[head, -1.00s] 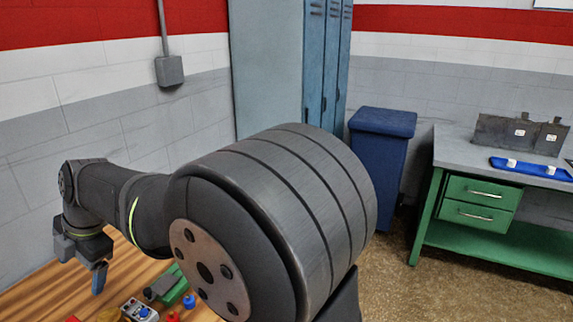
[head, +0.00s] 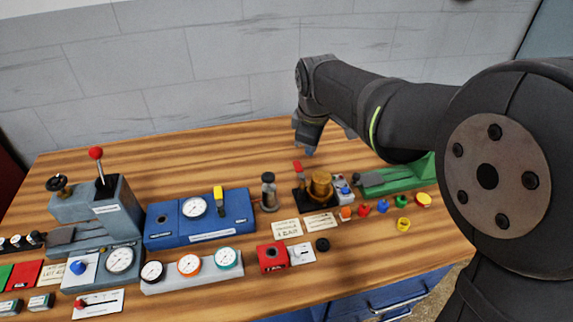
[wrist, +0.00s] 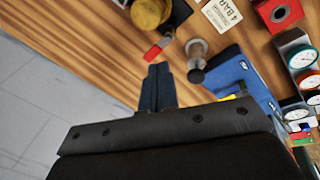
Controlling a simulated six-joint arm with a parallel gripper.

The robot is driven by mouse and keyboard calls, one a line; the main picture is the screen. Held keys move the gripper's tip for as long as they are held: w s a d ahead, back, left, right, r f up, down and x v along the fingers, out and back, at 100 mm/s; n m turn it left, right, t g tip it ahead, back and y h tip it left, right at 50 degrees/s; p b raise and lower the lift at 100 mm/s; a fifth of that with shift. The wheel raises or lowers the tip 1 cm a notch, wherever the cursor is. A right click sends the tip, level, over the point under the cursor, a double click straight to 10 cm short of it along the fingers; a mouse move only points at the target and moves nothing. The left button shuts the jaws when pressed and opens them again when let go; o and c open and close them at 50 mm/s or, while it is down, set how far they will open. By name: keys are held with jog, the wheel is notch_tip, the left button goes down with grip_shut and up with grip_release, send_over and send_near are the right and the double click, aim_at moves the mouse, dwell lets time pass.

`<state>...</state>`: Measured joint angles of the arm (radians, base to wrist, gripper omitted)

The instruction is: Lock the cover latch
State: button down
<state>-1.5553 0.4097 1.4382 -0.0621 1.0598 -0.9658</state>
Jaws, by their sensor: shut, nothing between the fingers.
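A brass round pot (head: 320,184) stands on a black base on the wooden bench, and it also shows in the wrist view (wrist: 150,12). A small red-tipped lever (head: 298,167) sticks out from the base's back left side; it looks like the cover latch. In the wrist view the red lever (wrist: 154,52) lies just ahead of my fingertips. My gripper (head: 309,152) is shut and empty, pointing down above the bench just behind the red lever. In the wrist view my fingers (wrist: 158,68) are together and appear apart from the lever.
A grey and black post (head: 268,192) stands just left of the pot. A blue gauge unit (head: 190,220) lies further left. A green device (head: 400,178) and several coloured knobs sit to the right. The back strip of the bench (head: 220,152) is clear.

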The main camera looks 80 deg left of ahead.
jog(key=s+f+m+t, duration=0.2)
jog(key=m, duration=0.1)
jog(key=m+t+y, duration=0.1)
jog(key=m+t, duration=0.1)
jog(key=m, duration=0.5)
send_near(300, 171)
jog(key=s+r, duration=0.1)
jog(key=s, duration=0.1)
jog(key=shift+s+a+m+t+y, duration=0.2)
jog(key=shift+s+a+m+t, duration=0.1)
jog(key=shift+s+m, duration=0.35)
jog(key=shift+s+a+m+t+y, duration=0.2)
jog(key=shift+s+m+t, duration=0.1)
jog(key=shift+s+m, duration=0.3)
jog(key=x, duration=1)
